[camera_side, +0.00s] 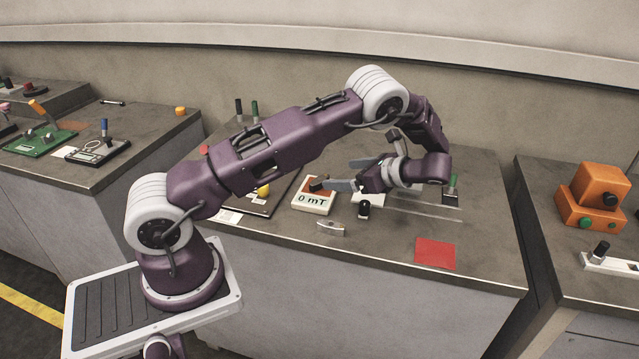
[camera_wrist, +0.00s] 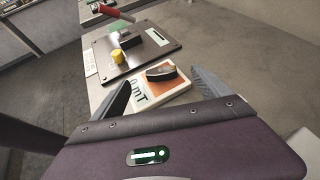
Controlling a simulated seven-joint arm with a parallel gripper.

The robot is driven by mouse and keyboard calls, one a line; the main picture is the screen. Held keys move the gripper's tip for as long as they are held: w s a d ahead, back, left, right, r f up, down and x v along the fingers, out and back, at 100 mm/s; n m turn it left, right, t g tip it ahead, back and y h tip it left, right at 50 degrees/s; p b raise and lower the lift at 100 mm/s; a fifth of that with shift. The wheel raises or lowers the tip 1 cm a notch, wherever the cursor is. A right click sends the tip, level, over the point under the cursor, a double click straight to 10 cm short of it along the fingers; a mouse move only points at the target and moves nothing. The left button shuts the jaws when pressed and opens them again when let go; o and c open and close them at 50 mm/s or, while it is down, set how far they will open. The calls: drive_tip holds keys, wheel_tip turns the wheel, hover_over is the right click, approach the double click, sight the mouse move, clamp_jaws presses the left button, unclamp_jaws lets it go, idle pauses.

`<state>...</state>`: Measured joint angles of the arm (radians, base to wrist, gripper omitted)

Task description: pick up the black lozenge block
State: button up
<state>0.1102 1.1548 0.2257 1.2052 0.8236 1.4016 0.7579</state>
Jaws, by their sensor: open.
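The black lozenge block (camera_wrist: 161,73) lies on the orange panel of a white meter (camera_wrist: 172,92) marked "mT". In the side view, the block (camera_side: 319,184) sits on the upper part of the meter (camera_side: 313,207), which reads "0 mT". My gripper (camera_side: 342,174) is open, with its fingers pointing left toward the block, just right of the meter. In the wrist view, the gripper (camera_wrist: 161,79) has one finger on each side of the block in the picture. Nothing is held. I cannot tell the exact gap from fingers to block.
A dark board (camera_wrist: 137,53) with a yellow knob (camera_wrist: 117,56) lies beyond the meter. A small black-topped piece (camera_side: 364,210) and a silver piece (camera_side: 331,228) stand near the meter. A red square (camera_side: 435,253) lies at the front right, with bare counter around it.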

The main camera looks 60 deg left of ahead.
drive_tip(key=shift+m+y, duration=0.4)
drive_tip(key=s+a+f, duration=0.1)
drive_tip(key=a, duration=0.1)
drive_tip(key=a+f, duration=0.2)
drive_tip(key=s+a+f, duration=0.1)
drive_tip(key=a+f, duration=0.1)
drive_tip(key=shift+s+a, duration=0.1)
drive_tip(key=shift+s, duration=0.2)
drive_tip(key=c, duration=1.7)
drive_tip(key=shift+o, duration=0.2)
wheel_tip(320, 180, up, 10)
drive_tip(key=d+r+m+t+h, duration=0.1)
drive_tip(key=d+m+t, duration=1)
drive_tip(key=d, duration=1.2)
drive_tip(key=shift+d+t+h, duration=0.2)
drive_tip(key=shift+t+h, duration=0.2)
drive_tip(key=shift+t, duration=0.4)
